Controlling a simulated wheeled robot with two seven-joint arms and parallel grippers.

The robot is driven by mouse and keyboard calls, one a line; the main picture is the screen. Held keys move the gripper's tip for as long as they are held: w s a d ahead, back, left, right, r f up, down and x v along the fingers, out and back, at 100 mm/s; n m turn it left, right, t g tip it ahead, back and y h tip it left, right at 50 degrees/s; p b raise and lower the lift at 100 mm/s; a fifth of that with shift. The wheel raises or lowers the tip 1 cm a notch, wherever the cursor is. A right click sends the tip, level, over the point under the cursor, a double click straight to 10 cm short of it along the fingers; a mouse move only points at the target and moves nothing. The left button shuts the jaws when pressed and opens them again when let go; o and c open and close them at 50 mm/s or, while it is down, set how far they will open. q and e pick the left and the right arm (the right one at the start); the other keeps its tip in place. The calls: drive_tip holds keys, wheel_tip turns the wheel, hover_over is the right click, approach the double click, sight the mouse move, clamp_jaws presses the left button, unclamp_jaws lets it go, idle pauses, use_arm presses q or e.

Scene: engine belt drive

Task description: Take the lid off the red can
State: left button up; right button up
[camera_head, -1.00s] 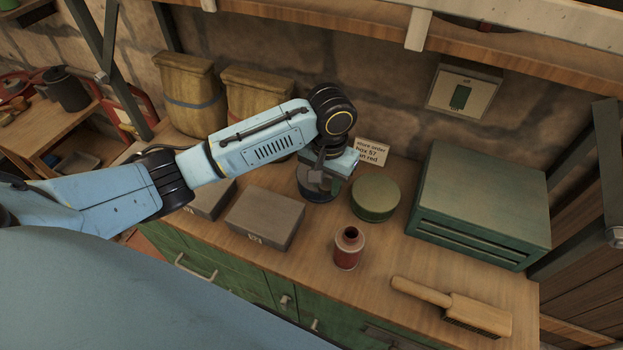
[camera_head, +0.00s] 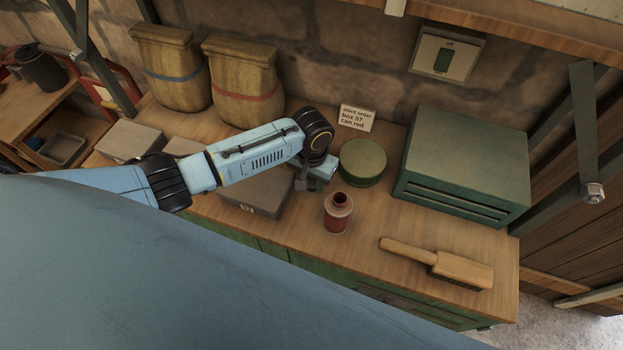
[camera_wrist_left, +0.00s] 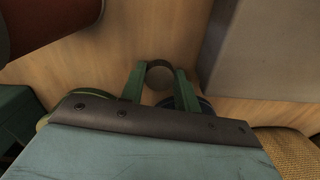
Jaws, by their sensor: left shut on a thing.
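The red can (camera_head: 338,215) stands upright on the bench; its narrow neck shows a dark opening with no lid on it. Part of it shows at the top left of the left wrist view (camera_wrist_left: 45,22). My left gripper (camera_head: 302,184) is just left of and behind the red can, apart from it. In the left wrist view its green fingers are shut on a small round grey piece (camera_wrist_left: 159,76), which looks like a lid. In the head view this piece is hard to make out. My right gripper is not in view.
A round green tin (camera_head: 363,163) stands behind the red can. A grey box (camera_head: 255,196) is to its left, a green drawer cabinet (camera_head: 465,165) to the right, and a wooden brush (camera_head: 440,263) in front right. A note card (camera_head: 357,118) stands at the back.

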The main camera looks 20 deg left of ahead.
sight(312, 183)
use_arm(q)
drive_tip(key=shift+f, duration=0.15)
drive_tip(key=o, duration=0.8)
wheel_tip(312, 183, up, 12)
drive_tip(key=p, duration=0.1)
drive_tip(key=shift+r, duration=0.2)
